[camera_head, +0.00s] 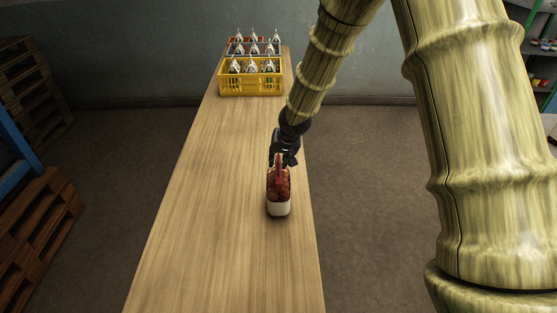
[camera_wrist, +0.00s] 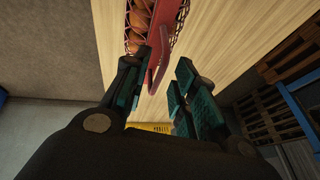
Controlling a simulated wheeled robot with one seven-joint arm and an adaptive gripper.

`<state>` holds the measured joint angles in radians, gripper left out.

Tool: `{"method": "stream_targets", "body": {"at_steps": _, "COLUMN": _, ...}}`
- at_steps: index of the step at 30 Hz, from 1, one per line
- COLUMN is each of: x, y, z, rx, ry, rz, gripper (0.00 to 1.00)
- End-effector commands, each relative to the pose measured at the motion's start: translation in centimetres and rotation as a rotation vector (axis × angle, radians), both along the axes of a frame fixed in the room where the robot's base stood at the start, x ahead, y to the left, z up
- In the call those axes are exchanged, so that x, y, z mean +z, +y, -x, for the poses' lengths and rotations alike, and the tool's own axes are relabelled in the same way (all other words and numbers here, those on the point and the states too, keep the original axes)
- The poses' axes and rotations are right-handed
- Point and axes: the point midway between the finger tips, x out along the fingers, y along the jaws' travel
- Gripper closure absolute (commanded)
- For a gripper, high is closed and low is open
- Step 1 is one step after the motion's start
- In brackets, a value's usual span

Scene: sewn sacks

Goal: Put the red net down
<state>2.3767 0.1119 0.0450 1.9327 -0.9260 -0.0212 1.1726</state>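The red net (camera_head: 279,184) holds round orange-brown items and has a pale lower part. It appears to stand upright on the wooden table (camera_head: 215,190), near the table's right edge. My gripper (camera_head: 284,160) is just behind the top of the net. In the wrist view the net (camera_wrist: 139,20) is at the top, with its flat red strip reaching down between my fingers (camera_wrist: 158,92). The fingers are spread, with a gap around the strip's end. Whether one finger touches the strip is hard to tell.
A yellow crate (camera_head: 250,88) with several white-topped things stands at the table's far end, with more crates behind it. Wooden pallets (camera_head: 38,235) and a blue frame (camera_head: 15,150) are on the left. The table is clear left of and in front of the net.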

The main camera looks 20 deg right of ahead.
Motion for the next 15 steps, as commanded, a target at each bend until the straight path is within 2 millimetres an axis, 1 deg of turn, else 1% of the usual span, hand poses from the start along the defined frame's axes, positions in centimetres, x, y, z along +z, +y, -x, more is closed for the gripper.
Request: {"method": "stream_targets", "body": {"at_steps": 15, "x": 5.8, "y": -0.4, "z": 2.7, "rx": 0.000, "ry": -0.003, "rz": -0.001, "gripper": 0.73}}
